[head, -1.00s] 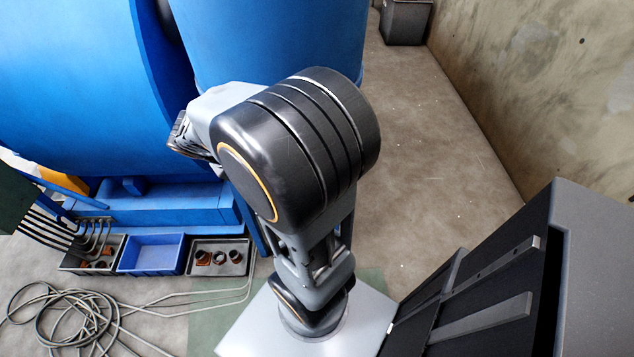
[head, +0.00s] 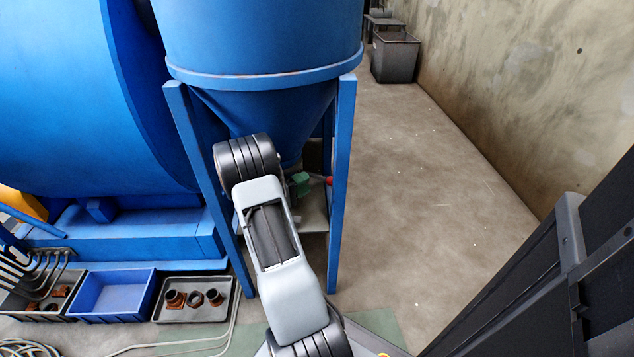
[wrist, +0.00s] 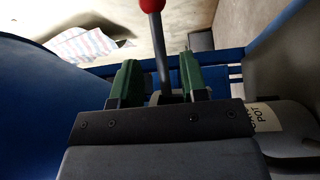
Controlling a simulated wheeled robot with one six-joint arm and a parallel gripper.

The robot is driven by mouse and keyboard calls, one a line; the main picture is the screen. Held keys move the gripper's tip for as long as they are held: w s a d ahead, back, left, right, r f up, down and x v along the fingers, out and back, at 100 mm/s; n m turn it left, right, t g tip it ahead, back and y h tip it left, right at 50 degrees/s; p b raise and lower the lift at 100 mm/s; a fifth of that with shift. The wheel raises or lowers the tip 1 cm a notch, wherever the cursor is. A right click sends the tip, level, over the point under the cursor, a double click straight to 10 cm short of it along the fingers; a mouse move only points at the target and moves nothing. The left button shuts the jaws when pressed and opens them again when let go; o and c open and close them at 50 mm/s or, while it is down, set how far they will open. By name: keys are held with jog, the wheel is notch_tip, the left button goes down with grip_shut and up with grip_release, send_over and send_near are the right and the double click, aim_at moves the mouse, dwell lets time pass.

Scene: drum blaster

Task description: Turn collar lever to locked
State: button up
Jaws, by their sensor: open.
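The collar lever, a thin grey rod with a red knob, shows in the wrist view (wrist: 161,42) and runs down between my fingers in the picture. In the head view its red knob (head: 329,180) sits beneath the blue hopper, between its legs. My gripper (wrist: 158,62) is open, with one green finger on each side of the rod and a visible gap to each. Whether the rod lies fully between the fingertips in depth, I cannot tell. In the head view my arm hides most of the gripper; only green finger parts (head: 300,183) show. The lever's base is hidden behind my gripper.
The blue hopper (head: 255,45) and its legs (head: 342,200) stand close around my gripper. A grey cylinder with a partly readable label (wrist: 262,115) is at right in the wrist view. A blue bin (head: 112,293) and parts trays stand lower left. Floor at right is clear.

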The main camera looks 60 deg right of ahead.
aim_at(317, 177)
jog(key=shift+b+x, duration=0.5)
jog(key=shift+x, duration=2.2)
jog(key=shift+c, duration=0.4)
grip_shut()
